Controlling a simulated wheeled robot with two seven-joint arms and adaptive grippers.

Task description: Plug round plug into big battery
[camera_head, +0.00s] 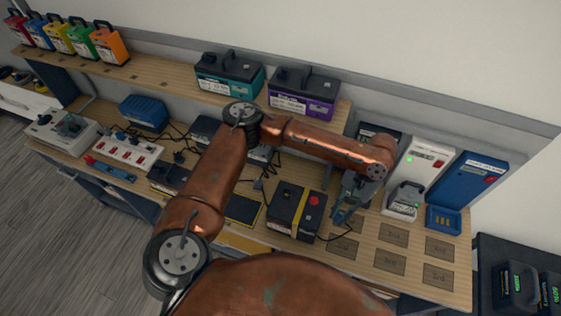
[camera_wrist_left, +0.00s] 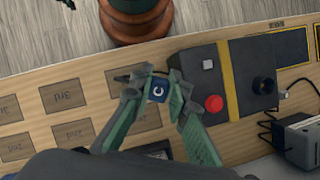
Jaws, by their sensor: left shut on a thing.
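My left gripper (camera_head: 347,206) hangs over the bench beside a black box (camera_head: 291,212) with a yellow stripe and a red button. In the left wrist view my left gripper (camera_wrist_left: 157,104) is shut on a small blue piece (camera_wrist_left: 157,90) marked "C", with a dark tip sticking out to its left. I cannot tell for sure that it is the round plug. The black box (camera_wrist_left: 240,100) there is right of the gripper, apart from the held piece, and has a round black part on top. I cannot tell which block is the big battery. My right gripper is not in view.
Teal (camera_head: 228,77) and purple (camera_head: 302,95) batteries stand on the raised shelf (camera_head: 165,78). A white charger (camera_head: 424,160) and a blue unit (camera_head: 474,180) stand at the right. Marked squares (camera_head: 390,262) on the bench front are empty. Cables lie about the bench.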

